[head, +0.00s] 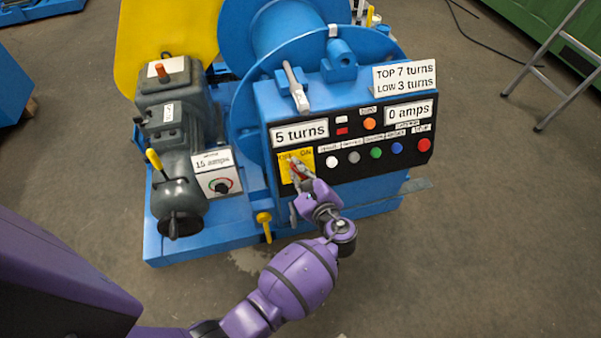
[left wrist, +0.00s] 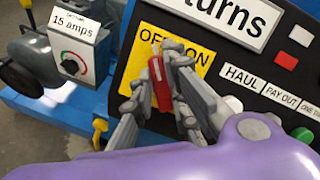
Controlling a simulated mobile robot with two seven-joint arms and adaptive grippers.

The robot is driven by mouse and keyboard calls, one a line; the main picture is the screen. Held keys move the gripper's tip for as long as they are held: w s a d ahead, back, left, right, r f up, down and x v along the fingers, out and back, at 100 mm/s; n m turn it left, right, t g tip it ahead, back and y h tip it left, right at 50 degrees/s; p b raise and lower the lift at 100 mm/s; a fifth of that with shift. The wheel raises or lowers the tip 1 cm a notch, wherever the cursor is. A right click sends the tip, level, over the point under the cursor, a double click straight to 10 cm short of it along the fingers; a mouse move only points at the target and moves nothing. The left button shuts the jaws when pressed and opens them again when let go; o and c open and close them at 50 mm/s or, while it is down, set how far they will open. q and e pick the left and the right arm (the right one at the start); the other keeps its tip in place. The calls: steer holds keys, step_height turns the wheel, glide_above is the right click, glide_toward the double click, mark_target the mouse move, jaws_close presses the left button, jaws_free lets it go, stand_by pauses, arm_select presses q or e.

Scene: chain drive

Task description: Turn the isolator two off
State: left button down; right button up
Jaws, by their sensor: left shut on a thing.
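The isolator is a red handle on a yellow plate (head: 284,162) marked OFF and ON, at the left end of the black control panel. In the left wrist view the red handle (left wrist: 160,84) stands close to upright between the OFF and ON words of the plate (left wrist: 149,40). My left gripper (head: 297,176) reaches it from below and is shut on the red handle, with grey fingers on both sides in the left wrist view (left wrist: 162,70). The fingers hide part of the handle and the ON side. My right gripper is not in view.
The black panel (head: 345,143) carries several coloured buttons right of the plate and a "5 turns" display (head: 299,134) above it. A "15 amps" box (head: 217,173) with a dial stands left. A yellow-handled lever (head: 264,226) hangs below. A grey lever (head: 295,87) rises on top.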

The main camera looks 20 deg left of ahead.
arm_select(q)
steer(key=shift+n+g, duration=0.3)
steer(key=shift+n, duration=0.9)
steer(key=c, duration=1.7)
jaws_free()
steer(key=shift+s, duration=0.1)
steer(key=v, duration=1.2)
